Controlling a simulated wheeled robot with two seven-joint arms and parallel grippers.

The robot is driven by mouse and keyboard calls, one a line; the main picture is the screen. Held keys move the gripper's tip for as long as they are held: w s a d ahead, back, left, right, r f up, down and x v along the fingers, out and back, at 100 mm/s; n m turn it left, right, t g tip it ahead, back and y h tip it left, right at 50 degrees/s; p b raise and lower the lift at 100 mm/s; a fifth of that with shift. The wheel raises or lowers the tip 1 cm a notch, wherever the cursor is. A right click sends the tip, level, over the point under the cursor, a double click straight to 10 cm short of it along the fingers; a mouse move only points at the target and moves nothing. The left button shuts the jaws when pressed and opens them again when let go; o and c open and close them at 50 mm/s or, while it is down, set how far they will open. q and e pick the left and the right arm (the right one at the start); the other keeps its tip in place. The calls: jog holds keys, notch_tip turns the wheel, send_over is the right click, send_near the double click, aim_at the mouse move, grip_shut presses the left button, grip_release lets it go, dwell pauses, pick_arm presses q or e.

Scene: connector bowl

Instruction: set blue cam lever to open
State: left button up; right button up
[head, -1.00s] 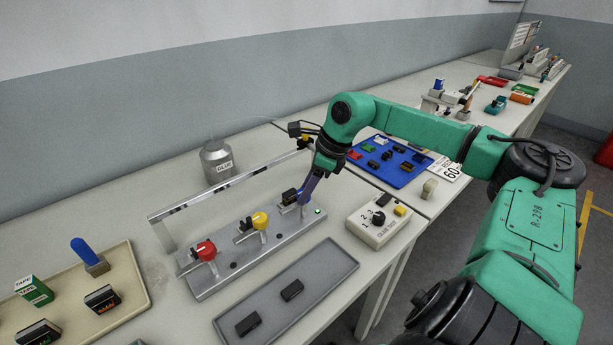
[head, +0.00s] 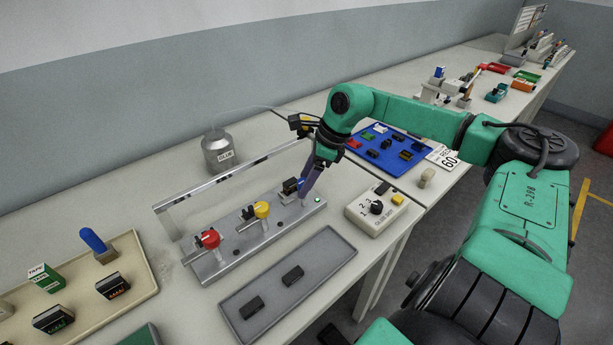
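The metal fixture plate (head: 232,261) carries a red cam lever (head: 210,239), a yellow cam lever (head: 262,210) and, at its right end, the blue cam lever (head: 300,183). Only a small bit of blue shows, since my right gripper (head: 304,198) covers most of that lever. The gripper points down at it from above, its fingers at or against the lever. Whether the fingers are closed on it, and the lever's exact angle, are hidden. My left gripper is out of view.
A metal rail (head: 228,184) runs behind the plate. A glue can (head: 218,154) stands behind it. A grey tray (head: 232,318) with two black connectors lies in front. A dial box (head: 376,210) is at right, a blue mat (head: 373,154) behind my wrist, a beige tray (head: 146,280) at left.

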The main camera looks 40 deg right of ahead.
jog(key=shift+b+v, duration=1.05)
jog(key=shift+v, duration=0.25)
jog(key=v, duration=1.2)
jog(key=shift+p, duration=0.3)
